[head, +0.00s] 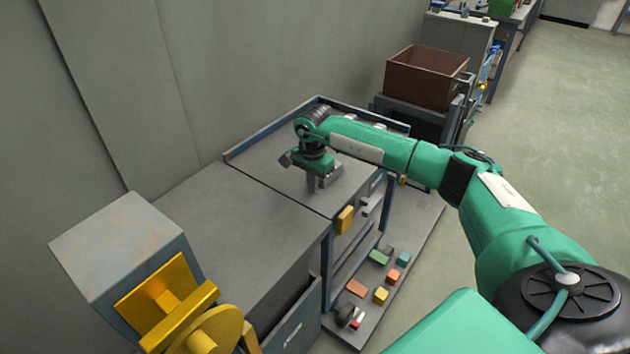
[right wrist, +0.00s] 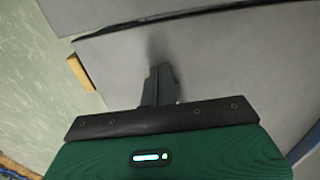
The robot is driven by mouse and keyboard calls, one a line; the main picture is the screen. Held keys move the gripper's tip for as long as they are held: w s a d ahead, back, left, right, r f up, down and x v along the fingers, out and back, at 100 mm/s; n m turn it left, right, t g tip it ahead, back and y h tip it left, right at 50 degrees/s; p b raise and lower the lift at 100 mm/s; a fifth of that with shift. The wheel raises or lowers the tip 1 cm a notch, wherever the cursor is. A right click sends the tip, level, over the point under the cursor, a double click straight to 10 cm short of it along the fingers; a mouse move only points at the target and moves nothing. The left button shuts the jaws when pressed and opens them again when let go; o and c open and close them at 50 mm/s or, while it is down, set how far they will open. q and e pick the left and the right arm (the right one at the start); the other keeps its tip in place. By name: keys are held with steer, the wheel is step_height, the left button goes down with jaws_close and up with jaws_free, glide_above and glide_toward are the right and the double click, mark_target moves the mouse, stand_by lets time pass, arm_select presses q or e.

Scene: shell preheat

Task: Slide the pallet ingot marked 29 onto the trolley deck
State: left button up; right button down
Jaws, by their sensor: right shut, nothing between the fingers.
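My right gripper (head: 313,187) is shut and empty, pointing down at the grey top of a blue-rimmed unit (head: 350,188), which looks like the trolley deck. In the right wrist view, its closed fingers (right wrist: 160,78) are at or just above this bare grey surface; I cannot tell whether they touch. No ingot lies between them. I can read no 29 anywhere. Small coloured blocks, among them a green one (head: 379,258) and an orange one (head: 357,288), lie on a low grey board; whether one is the ingot I cannot tell. My left gripper is not in view.
A grey bench top (head: 225,225) adjoins the deck on the left. A yellow block-like part (head: 345,219) is at the deck's front edge. A grey and yellow machine (head: 125,245) stands at lower left. A brown bin (head: 425,78) stands behind. Open floor lies at right.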

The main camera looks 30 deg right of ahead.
steer(key=shift+s+a+r, duration=0.1)
steer(key=shift+s+a, duration=0.05)
steer(key=shift+a, duration=0.35)
steer(key=shift+s+a, duration=0.15)
steer(key=shift+a, duration=0.3)
steer(key=shift+s+a+r, duration=0.1)
steer(key=shift+a+r, duration=0.15)
steer(key=shift+r, duration=0.8)
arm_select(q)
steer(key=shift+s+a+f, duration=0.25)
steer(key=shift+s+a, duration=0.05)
arm_select(e)
step_height(320, 180, up, 8)
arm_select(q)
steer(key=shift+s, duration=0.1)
arm_select(e)
steer(key=shift+d+f, duration=0.1)
